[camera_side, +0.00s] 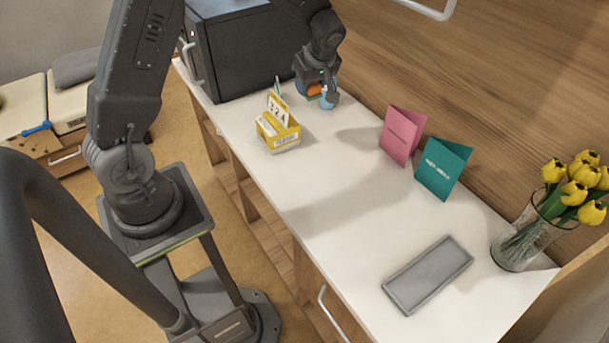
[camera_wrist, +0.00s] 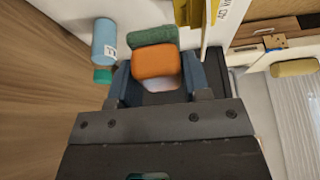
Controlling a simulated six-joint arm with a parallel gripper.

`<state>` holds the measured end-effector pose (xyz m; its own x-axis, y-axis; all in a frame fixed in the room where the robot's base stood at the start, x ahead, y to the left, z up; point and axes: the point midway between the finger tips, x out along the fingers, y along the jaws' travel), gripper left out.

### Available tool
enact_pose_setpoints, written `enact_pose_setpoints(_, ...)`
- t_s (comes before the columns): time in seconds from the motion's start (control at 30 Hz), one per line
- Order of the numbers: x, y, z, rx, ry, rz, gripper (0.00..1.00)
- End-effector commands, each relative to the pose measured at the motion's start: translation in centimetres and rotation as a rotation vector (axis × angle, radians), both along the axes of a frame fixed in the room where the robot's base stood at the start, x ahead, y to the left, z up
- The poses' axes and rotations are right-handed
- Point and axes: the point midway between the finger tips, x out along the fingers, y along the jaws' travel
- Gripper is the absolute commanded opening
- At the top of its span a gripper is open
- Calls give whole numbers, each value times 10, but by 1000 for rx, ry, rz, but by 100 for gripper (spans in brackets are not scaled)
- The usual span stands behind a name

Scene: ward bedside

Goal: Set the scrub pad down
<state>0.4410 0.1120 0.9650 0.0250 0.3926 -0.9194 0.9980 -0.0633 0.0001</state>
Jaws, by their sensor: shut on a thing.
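The scrub pad (camera_wrist: 156,62) shows orange in the wrist view, with a dark green part along its far side. My gripper (camera_wrist: 157,82) is shut on it, one dark blue finger at each side. In the side view the orange pad (camera_side: 314,89) shows in my gripper (camera_side: 318,96) at the far end of the white counter (camera_side: 345,215), beside the black cabinet. I cannot tell whether the pad touches the counter.
A light blue labelled cylinder (camera_wrist: 105,42) lies close left of my gripper. A yellow calendar box (camera_side: 278,134) stands nearby. Pink (camera_side: 400,138) and teal (camera_side: 443,170) cards, a grey tray (camera_side: 428,275) and a tulip vase (camera_side: 520,235) stand farther along. The middle counter is clear.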

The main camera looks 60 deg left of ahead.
Motion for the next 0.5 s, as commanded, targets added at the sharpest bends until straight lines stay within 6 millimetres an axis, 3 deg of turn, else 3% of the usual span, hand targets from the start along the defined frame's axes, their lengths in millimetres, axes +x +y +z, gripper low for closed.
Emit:
enact_pose_setpoints(0.03, -18, 3, 2, 1, 0, 11, 20)
enact_pose_setpoints(0.2, -72, 5, 1, 0, -3, 35, 20)
enact_pose_setpoints(0.5, -133, 2, -5, -9, -2, 58, 20)
